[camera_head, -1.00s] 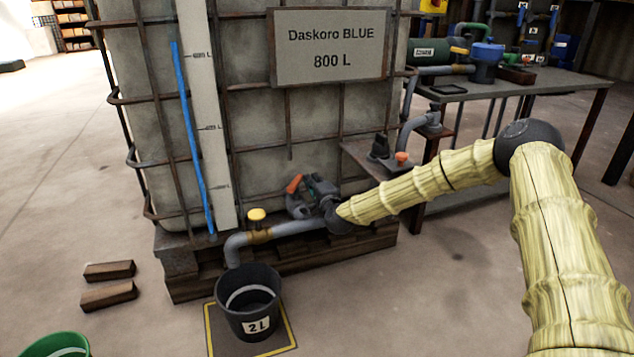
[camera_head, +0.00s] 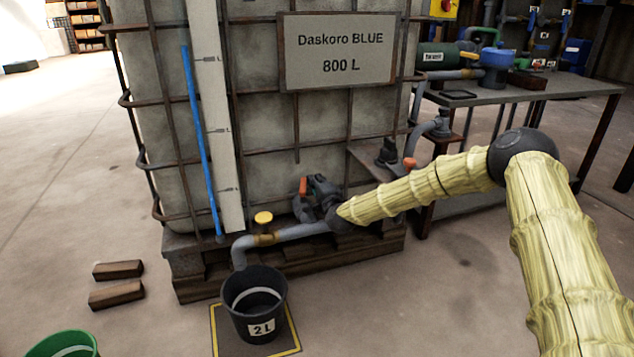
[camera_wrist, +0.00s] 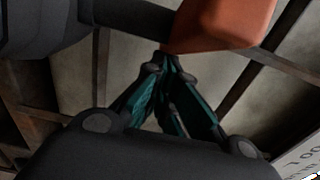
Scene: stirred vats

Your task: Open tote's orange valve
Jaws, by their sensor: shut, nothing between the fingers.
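The tote (camera_head: 270,130) is a large caged container with a sign reading "Daskoro BLUE 800 L". Its orange valve handle (camera_head: 303,186) sits low on the front, above a grey outlet pipe (camera_head: 300,231). In the head view the handle stands nearly upright. My gripper (camera_head: 318,182) is beside the handle, on its right. In the wrist view the orange handle (camera_wrist: 222,22) is large at the top, and the shut, empty fingertips (camera_wrist: 165,62) are right at its lower left edge. I cannot tell whether they touch it.
A yellow-handled valve (camera_head: 263,218) is on the outlet pipe, which bends down over a black 2 L bucket (camera_head: 255,305). A green bucket (camera_head: 65,345) and wooden blocks (camera_head: 118,270) lie to the left. A workbench (camera_head: 520,88) with pipework stands at right.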

